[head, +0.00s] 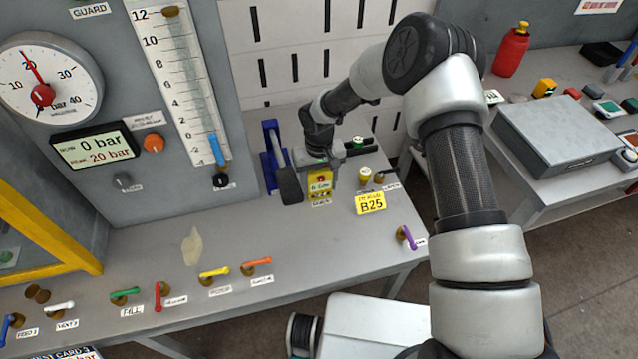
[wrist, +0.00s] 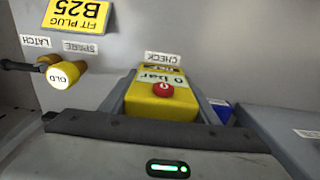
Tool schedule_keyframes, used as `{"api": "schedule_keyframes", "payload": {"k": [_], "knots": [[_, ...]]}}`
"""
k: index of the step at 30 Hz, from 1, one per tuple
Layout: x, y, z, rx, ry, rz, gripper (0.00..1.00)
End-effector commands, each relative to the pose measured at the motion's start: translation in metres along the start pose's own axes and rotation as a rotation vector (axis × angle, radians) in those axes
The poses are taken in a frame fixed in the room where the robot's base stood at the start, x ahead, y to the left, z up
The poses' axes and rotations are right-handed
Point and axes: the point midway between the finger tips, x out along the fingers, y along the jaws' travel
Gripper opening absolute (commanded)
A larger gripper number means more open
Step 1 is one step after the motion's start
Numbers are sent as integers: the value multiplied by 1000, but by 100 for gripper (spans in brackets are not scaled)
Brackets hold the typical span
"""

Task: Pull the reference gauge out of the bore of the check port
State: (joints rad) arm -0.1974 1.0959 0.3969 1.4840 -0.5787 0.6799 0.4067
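The reference gauge (head: 319,184) is a yellow block with a red button and a 0 bar display. It stands at the CHECK label on the grey bench. In the wrist view the gauge (wrist: 150,108) fills the space between grey fingers. My gripper (wrist: 165,100) reaches over it from above, with a finger close along each side and no clear gap. The gripper (head: 320,172) also shows in the head view at the end of my arm. The bore of the check port is hidden beneath the gauge, so how deep the gauge sits cannot be seen.
A yellow plug marked OLD (wrist: 63,75) stands beside the gauge, near the B25 card (head: 370,203). A blue bracket (head: 272,155) stands close on the gauge's left. Coloured valve levers line the bench front. The panel display (head: 95,147) reads 0 bar and 20 bar.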

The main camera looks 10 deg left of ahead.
Motion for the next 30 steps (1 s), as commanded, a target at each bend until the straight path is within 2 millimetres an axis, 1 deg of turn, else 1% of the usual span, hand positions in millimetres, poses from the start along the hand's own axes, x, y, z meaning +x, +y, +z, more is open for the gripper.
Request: {"api": "schedule_keyframes", "payload": {"k": [1, 2, 6, 8, 9, 20, 30], "knots": [[0, 0, 0, 0, 0, 0, 23], [0, 0, 0, 0, 0, 0, 51], [0, 0, 0, 0, 0, 0, 28], [0, 0, 0, 0, 0, 0, 17], [0, 0, 0, 0, 0, 0, 14], [-4, 0, 0, -1, 1, 0, 14], [-12, 0, 0, 0, 0, 0, 14]]}}
